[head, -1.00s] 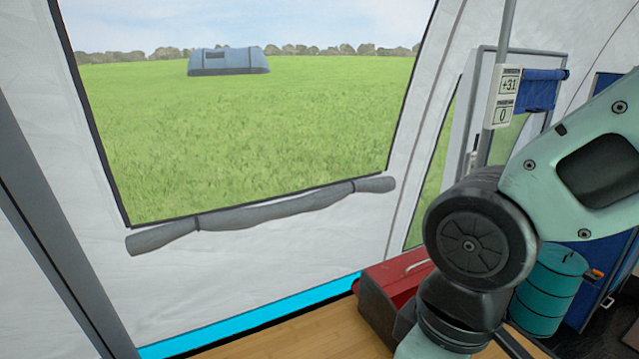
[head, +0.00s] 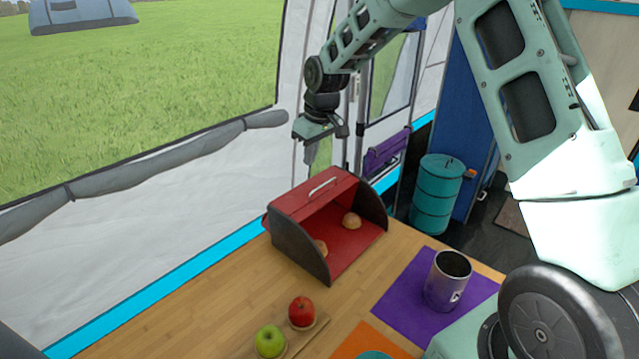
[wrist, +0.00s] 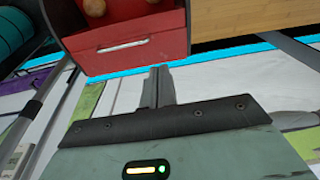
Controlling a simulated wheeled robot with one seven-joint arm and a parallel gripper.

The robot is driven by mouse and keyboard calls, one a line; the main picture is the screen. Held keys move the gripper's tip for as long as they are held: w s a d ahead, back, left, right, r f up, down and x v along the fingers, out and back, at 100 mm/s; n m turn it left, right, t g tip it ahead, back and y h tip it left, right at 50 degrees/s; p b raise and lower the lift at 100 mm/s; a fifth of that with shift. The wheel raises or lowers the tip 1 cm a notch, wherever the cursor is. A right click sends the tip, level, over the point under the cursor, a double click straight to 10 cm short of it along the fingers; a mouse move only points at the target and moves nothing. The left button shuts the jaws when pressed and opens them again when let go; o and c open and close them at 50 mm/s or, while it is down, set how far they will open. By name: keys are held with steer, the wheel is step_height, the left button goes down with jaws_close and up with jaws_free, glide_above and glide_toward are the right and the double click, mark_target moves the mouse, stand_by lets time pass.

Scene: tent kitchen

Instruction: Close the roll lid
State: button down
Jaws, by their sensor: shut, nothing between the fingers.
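The roll lid is the red lid (head: 316,194) of a bread box with dark side panels (head: 298,248). It is rolled back, with a pale handle (head: 322,188) on it, so the front stands open. Two bread rolls show inside, one at the right (head: 351,221) and one partly hidden by the left panel. My gripper (head: 318,152) is shut and empty, in the air above and behind the box, apart from the lid. In the wrist view, the fingers (wrist: 158,75) are together, and the red lid (wrist: 135,45) with its handle (wrist: 123,46) is beyond their tips.
A red apple (head: 302,312) and a green apple (head: 270,341) lie on a small board in front of the box. A metal mug (head: 448,281) stands on a purple mat (head: 404,288) at the right. The tent wall (head: 180,230) runs close behind the table.

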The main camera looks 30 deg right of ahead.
mark_target(311, 199)
steer(key=w+d+f, duration=0.3)
steer(key=d, duration=0.3)
steer(key=x, duration=0.3)
steer(key=p+x, duration=0.1)
steer(key=x, duration=0.2)
steer(key=p+x, duration=0.1)
steer(key=x, duration=0.2)
steer(key=shift+w+d+f, duration=0.1)
steer(key=shift+w+f, duration=0.05)
steer(key=shift+w, duration=0.15)
steer(key=shift+s+d+t, duration=0.1)
steer(key=shift+t, duration=0.2)
